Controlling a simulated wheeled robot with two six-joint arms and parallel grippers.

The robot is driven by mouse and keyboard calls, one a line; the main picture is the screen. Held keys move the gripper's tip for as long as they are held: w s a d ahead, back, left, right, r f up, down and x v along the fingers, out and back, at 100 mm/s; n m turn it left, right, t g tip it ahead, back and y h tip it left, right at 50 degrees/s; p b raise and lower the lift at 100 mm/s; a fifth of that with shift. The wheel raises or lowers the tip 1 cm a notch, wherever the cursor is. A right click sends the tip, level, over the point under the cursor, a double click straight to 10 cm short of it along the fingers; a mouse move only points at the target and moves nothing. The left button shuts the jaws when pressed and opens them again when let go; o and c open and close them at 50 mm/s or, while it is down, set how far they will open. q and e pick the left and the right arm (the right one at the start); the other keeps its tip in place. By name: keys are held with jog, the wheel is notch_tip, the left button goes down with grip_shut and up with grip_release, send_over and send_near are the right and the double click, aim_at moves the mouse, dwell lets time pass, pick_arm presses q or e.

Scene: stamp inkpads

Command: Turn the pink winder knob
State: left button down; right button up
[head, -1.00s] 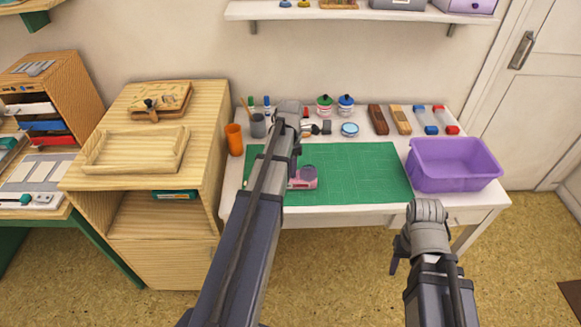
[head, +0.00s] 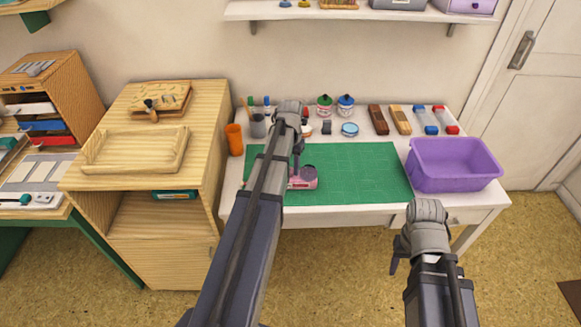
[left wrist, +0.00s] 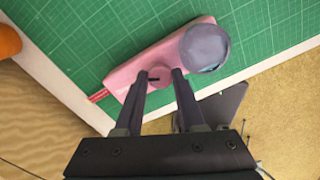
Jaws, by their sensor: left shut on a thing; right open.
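A pink tape-like device (head: 304,180) with a round grey disc (left wrist: 205,48) lies on the green cutting mat (head: 360,172), near the mat's left part. Its pink winder knob (left wrist: 160,82) shows in the left wrist view, with a small dark mark on it. My left gripper (left wrist: 159,73) is shut on the knob, one finger on each side. In the head view my left arm hides the knob and part of the device. My right gripper (head: 396,262) is open and empty in front of the table, well away from the device.
A purple bin (head: 455,165) stands at the table's right. An orange cup (head: 234,139) stands at the left, beside the wooden cabinet (head: 160,240). Pots, stamps and blocks line the back. The mat's middle and right are clear.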

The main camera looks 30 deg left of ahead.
pick_arm(q)
jog(key=shift+n, duration=0.3)
jog(key=c, duration=0.5)
grip_release()
